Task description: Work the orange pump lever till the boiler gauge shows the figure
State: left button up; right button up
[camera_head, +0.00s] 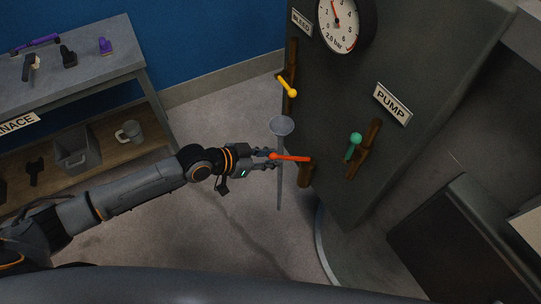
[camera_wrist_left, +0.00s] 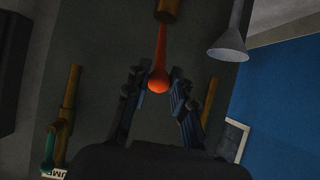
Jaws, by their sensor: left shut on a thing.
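The orange lever (camera_head: 292,158) sticks out to the left from a brown mount low on the dark boiler. My left gripper (camera_head: 270,155) is shut on its ball end. In the left wrist view the orange ball (camera_wrist_left: 158,82) sits between the fingers of the left gripper (camera_wrist_left: 160,74), and the rod runs up to its mount. The round gauge (camera_head: 338,22) is at the top, partly cut off. It carries the figure "2.0 bar", and its needle points up and slightly left; the exact reading is too small to tell. My right gripper is not in view.
A green-knobbed lever (camera_head: 354,145) stands near the PUMP sign (camera_head: 392,103). A yellow-knobbed lever (camera_head: 288,88) is below the BLEED sign (camera_head: 301,21). A grey funnel (camera_head: 281,126) is just behind my gripper. A shelf table (camera_head: 100,68) with small objects stands left; the floor between is clear.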

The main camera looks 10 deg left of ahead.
pick_arm(q)
jog(key=w+d+r+p, duration=0.1)
jog(key=d+r, duration=0.1)
jog(key=w+d+r+p, duration=0.1)
jog(key=w+d+r, duration=0.1)
jog(key=shift+r, duration=0.15)
jog(key=shift+w+d+r, duration=0.1)
jog(key=shift+w+d, duration=0.1)
jog(key=shift+d, duration=0.05)
jog(key=d, duration=0.1)
jog(key=w+d+r, duration=0.1)
jog(key=w+d, duration=0.1)
jog(key=shift+w+d+r, duration=0.25)
jog(key=shift+r, duration=0.1)
